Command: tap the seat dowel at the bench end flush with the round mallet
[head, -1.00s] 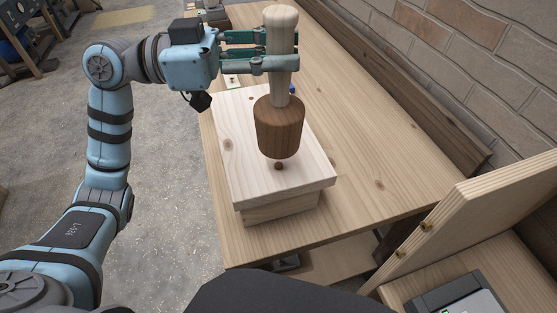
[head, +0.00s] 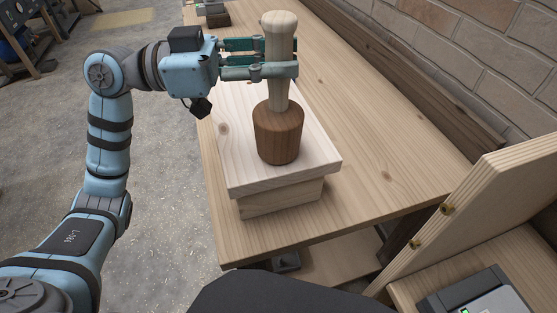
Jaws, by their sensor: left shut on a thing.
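The round mallet has a pale handle and a dark brown cylindrical head (head: 278,133). It is upright, head down, over the near part of the pale bench seat (head: 235,161). My left gripper (head: 284,57) is shut around its handle. The mallet head looks to be at or just above the seat top; I cannot tell whether it touches. The seat dowel is hidden, apparently behind the head. My right gripper is not in view.
The seat rests on a wooden block (head: 280,200) on a long wooden workbench (head: 385,172). A brick wall (head: 490,60) runs along the right. An upright board (head: 470,215) and a grey device (head: 475,298) are at lower right. The bench right of the seat is clear.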

